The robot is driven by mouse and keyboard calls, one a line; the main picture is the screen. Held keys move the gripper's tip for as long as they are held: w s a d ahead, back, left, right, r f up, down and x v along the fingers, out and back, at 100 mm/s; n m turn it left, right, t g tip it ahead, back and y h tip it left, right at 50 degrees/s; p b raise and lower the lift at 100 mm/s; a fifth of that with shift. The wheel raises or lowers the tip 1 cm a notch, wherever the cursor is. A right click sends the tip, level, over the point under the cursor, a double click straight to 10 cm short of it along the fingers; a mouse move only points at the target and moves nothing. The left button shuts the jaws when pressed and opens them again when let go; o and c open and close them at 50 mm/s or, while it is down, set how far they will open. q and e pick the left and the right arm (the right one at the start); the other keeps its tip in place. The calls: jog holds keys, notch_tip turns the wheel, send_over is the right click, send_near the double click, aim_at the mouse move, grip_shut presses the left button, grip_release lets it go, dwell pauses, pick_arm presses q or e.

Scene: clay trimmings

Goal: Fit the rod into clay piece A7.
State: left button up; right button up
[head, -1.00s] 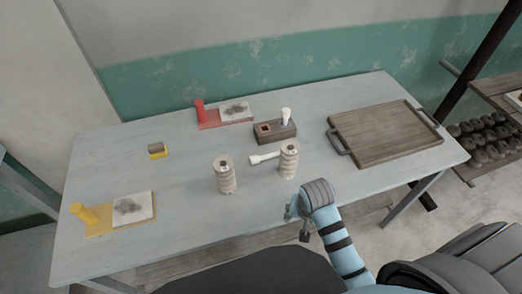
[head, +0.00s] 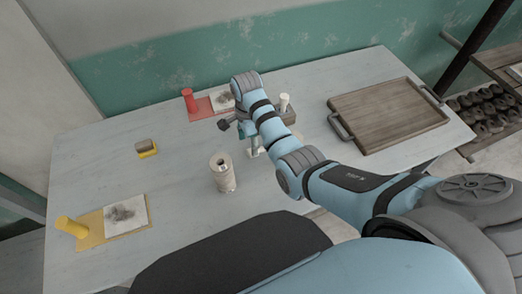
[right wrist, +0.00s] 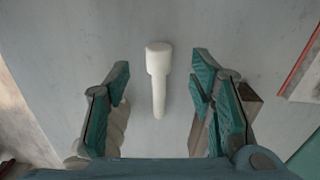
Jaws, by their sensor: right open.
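One ribbed clay piece with a top hole (head: 222,172) stands upright on the table. Another clay piece (right wrist: 119,125) shows partly behind the left finger; my arm hides most of it in the head view. I cannot read which is A7.
A wooden block (right wrist: 250,102) with a white peg (head: 285,101) is right of the gripper. A wooden tray (head: 388,118) lies at right. Red (head: 188,100) and yellow (head: 71,227) stands and a small yellow-based block (head: 147,148) are at left.

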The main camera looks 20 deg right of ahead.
aim_at(250, 150)
notch_tip(250, 150, down, 6)
jog(key=shift+r+b, duration=0.2)
jog(key=shift+b, duration=0.35)
pick_arm(q)
jog(key=shift+w+f, duration=0.55)
jog(key=shift+w, duration=0.15)
pick_arm(e)
jog(key=shift+r, duration=0.2)
jog(key=shift+c, duration=0.2)
grip_shut()
pick_arm(q)
jog(key=shift+s, duration=0.15)
jog(key=shift+r, duration=0.1)
